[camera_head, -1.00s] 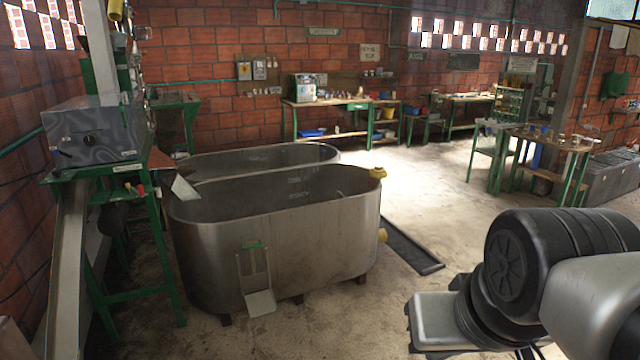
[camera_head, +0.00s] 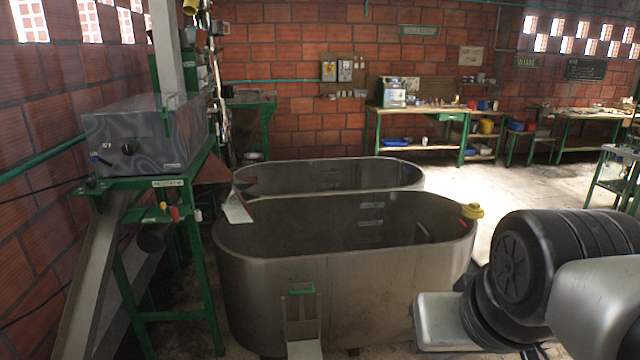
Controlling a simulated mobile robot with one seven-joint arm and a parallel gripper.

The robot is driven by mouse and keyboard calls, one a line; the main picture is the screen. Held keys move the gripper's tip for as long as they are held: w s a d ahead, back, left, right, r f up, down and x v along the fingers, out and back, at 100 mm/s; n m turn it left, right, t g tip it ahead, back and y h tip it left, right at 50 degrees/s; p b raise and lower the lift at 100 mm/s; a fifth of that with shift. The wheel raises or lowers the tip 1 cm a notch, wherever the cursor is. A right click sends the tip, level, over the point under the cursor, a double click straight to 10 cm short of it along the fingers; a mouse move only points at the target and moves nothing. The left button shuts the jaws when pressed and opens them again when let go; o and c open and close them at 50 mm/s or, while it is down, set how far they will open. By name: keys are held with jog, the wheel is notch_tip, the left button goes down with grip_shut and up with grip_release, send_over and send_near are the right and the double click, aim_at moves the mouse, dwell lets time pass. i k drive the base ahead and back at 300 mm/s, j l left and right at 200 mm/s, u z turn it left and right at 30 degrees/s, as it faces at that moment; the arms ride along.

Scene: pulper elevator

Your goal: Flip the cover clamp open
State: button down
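The pulper, a grey metal box (camera_head: 145,135) with a round dark knob on its front, stands on a green frame (camera_head: 160,318) at the left. A small green part shows on the front of the box near its right side; I cannot tell whether it is the cover clamp, or whether it is open. A red and a green handle (camera_head: 172,211) hang under the box's front edge. My arm fills the lower right. My gripper is not clearly in view, so its fingers cannot be judged; nothing of my arm is near the pulper.
Two steel tanks (camera_head: 345,270) stand right of the pulper, the nearer with a yellow fitting (camera_head: 472,211) on its rim. A sloping chute (camera_head: 90,275) runs down from the pulper. A workbench (camera_head: 420,112) lies along the back wall. Open floor (camera_head: 480,185) shows right of the tanks.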

aim_at(163, 116)
jog(key=i+j+u, duration=0.1)
jog(key=i+j, duration=0.15)
jog(key=i, duration=0.15)
jog(key=i+j+u, duration=0.1)
jog(key=i, duration=0.3)
jog(key=i+j+u, duration=0.1)
jog(key=i+j, duration=0.2)
jog(key=i+j+z, duration=0.1)
jog(key=j, duration=0.2)
jog(key=i+j, duration=0.2)
jog(key=i+j+z, duration=0.15)
jog(key=j, duration=0.25)
jog(key=i+j, duration=0.15)
jog(key=j, duration=0.2)
jog(key=i+j+z, duration=0.15)
jog(key=j, duration=0.15)
